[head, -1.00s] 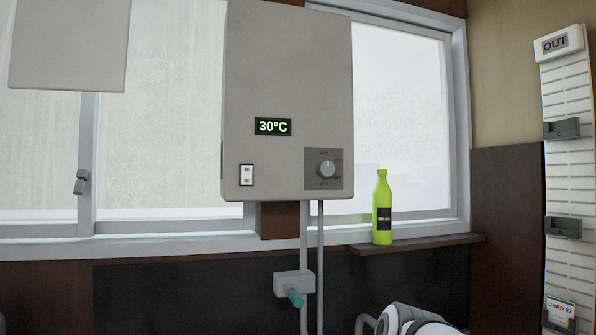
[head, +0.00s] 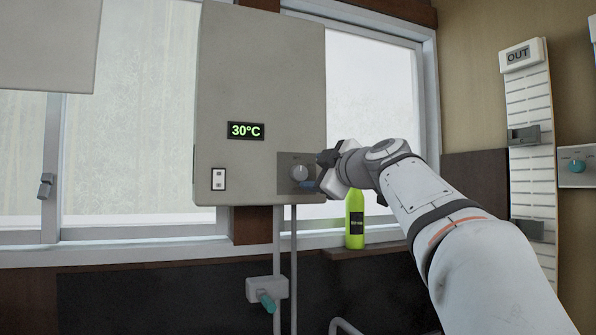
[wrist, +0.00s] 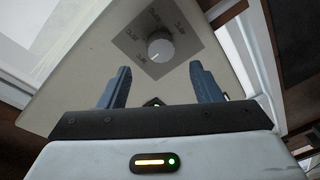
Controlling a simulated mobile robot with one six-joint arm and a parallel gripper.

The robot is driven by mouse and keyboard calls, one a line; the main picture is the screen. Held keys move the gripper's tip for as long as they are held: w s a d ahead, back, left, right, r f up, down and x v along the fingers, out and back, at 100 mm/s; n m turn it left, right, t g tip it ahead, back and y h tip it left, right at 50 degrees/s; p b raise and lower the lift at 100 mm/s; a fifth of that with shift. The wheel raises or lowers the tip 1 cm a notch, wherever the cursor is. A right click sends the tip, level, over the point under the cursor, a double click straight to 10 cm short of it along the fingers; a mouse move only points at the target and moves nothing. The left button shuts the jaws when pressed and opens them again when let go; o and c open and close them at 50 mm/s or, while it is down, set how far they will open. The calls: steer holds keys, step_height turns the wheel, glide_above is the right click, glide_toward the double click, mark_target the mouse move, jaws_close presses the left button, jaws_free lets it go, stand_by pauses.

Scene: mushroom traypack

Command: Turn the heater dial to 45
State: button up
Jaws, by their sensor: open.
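The heater (head: 262,80) is a grey box on the wall in front of the window. Its green display (head: 245,130) reads 30°C. The round grey dial (head: 299,173) sits on a darker square plate at the heater's lower right. In the wrist view the dial (wrist: 160,47) lies beyond my fingertips, centred between them, with temperature marks around it too small to read surely. My gripper (wrist: 158,72) is open and empty, its two blue-grey fingers apart and not touching the dial. In the head view my gripper (head: 313,180) is just right of the dial, close to the heater front.
A green bottle (head: 355,219) stands on a narrow shelf (head: 375,250) below and behind my arm. A white switch (head: 218,180) is on the heater's lower left. Pipes and a teal-handled valve (head: 266,298) hang below. A card rack (head: 528,130) and another dial (head: 577,166) are at right.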

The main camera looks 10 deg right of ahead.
mark_target(299, 173)
steer(key=p+x, duration=0.2)
steer(key=x, duration=0.4)
steer(key=shift+c, duration=0.4)
steer(key=c, duration=0.9)
steer(key=shift+a+f, duration=0.1)
